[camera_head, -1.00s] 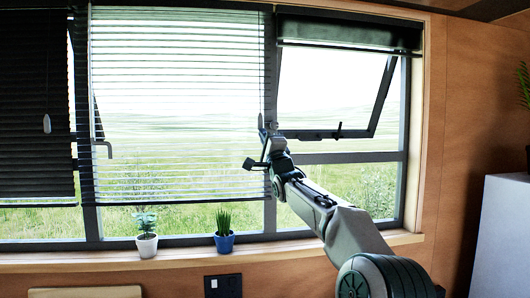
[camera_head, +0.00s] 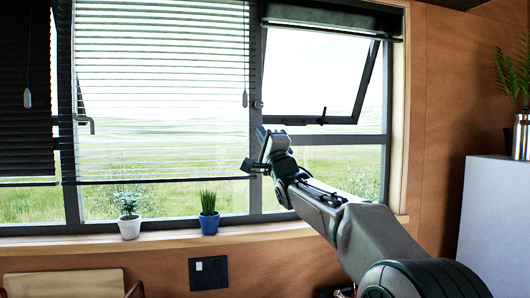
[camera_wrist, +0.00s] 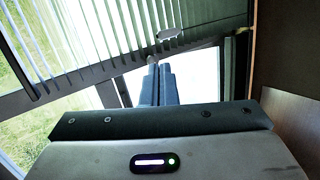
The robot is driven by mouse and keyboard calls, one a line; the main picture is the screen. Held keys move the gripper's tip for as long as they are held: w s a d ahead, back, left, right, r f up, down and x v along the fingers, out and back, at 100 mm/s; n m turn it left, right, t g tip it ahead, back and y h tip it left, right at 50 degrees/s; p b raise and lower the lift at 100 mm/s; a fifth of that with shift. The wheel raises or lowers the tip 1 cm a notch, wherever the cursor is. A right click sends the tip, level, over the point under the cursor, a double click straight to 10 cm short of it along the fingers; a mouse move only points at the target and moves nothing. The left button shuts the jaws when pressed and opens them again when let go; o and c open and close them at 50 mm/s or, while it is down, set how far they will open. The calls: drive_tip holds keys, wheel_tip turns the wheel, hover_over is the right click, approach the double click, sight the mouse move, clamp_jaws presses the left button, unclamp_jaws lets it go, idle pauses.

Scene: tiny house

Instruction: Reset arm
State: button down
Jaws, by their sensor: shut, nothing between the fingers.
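My arm reaches up and forward from the lower right of the head view toward the window. My gripper (camera_head: 262,150) is at its end, in front of the window near the lower right edge of the striped blind (camera_head: 160,90). In the wrist view my gripper (camera_wrist: 158,72) shows its two fingers side by side, shut and empty. The blind's slats (camera_wrist: 90,35) fill the upper left of that view. A pale oval piece (camera_wrist: 170,33) shows just beyond the fingertips. I cannot tell whether the fingers touch it.
A tilted-open window pane (camera_head: 325,115) is right of the gripper. A white pot (camera_head: 130,228) and a blue pot (camera_head: 209,223) stand on the sill. A grey cabinet (camera_head: 495,220) with a fern in a metal pot (camera_head: 521,137) is at right. A dark blind (camera_head: 25,90) hangs at left.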

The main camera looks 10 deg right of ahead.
drive_tip(key=s+a+f+n+g+h, duration=0.1)
drive_tip(key=s+f+n+g+h, duration=0.45)
drive_tip(key=f, duration=0.75)
drive_tip(key=s+a+f+n+g+h, duration=0.15)
drive_tip(key=s+f+g, duration=0.5)
drive_tip(key=f, duration=0.75)
drive_tip(key=s+f+n+g, duration=0.3)
drive_tip(key=s+f, duration=0.3)
drive_tip(key=s, duration=0.3)
drive_tip(key=s+f+n+g+y, duration=0.1)
drive_tip(key=s+f+n+g, duration=0.2)
drive_tip(key=s+f, duration=0.4)
drive_tip(key=s+f+n+g, duration=0.2)
drive_tip(key=s+f, duration=0.5)
drive_tip(key=s, duration=0.6)
drive_tip(key=shift+d+n+g+y+b, duration=0.3)
drive_tip(key=shift+d+n+g+y, duration=0.1)
drive_tip(key=shift+g, duration=0.1)
